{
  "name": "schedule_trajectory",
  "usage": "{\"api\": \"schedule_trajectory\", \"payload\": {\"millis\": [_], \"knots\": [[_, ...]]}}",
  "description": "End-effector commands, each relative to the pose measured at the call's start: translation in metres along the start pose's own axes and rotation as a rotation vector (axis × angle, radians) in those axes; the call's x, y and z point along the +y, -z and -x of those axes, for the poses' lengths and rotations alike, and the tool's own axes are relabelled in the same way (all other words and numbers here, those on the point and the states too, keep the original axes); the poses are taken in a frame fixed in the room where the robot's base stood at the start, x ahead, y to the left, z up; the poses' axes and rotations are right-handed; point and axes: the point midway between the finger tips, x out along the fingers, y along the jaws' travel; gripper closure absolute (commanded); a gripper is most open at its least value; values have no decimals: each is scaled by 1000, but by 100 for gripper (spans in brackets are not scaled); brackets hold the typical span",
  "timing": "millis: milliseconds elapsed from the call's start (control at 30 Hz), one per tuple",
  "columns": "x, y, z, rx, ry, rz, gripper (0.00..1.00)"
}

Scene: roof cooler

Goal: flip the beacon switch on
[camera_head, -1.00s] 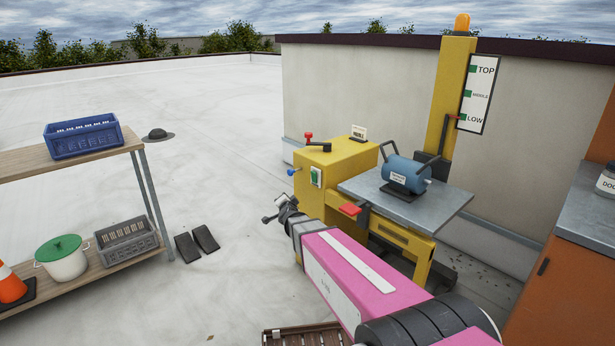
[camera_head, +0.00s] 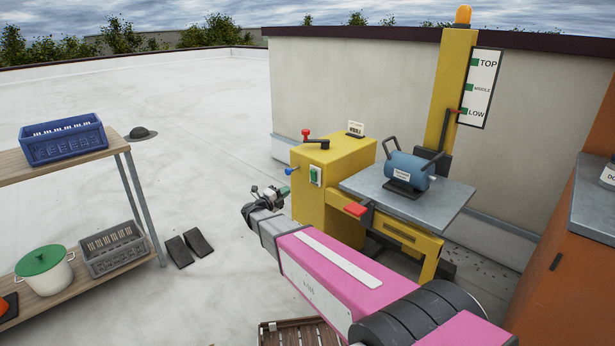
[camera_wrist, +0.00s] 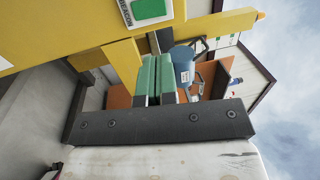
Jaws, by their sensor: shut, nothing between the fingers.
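The beacon switch (camera_head: 315,175) is a green rocker on a white plate on the front of the yellow cabinet (camera_head: 335,165). In the wrist view the switch (camera_wrist: 150,9) is close, at the top edge, with part of its "BEACON" label showing; its top is cut off. My gripper (camera_head: 284,191) is just left of the cabinet front and a little below the switch. In the wrist view its green fingers (camera_wrist: 157,60) are together and empty, apart from the switch. The orange beacon lamp (camera_head: 463,14) tops the yellow mast; I cannot tell whether it is lit.
A blue knob (camera_head: 291,170) and a red-handled lever (camera_head: 312,140) are near the switch. A grey platform (camera_head: 440,205) carries a blue motor-like unit (camera_head: 407,167). A red pedal-like part (camera_head: 355,209) juts out below.

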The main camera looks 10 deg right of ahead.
Motion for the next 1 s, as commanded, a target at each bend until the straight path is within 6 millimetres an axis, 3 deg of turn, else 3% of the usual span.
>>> {"api": "schedule_trajectory", "payload": {"millis": [467,667,1000], "knots": [[0,0,-6,6,0,-1,100],[1,0,-35,7,0,-1,100],[0,0,-99,7,1,-1,100]]}}
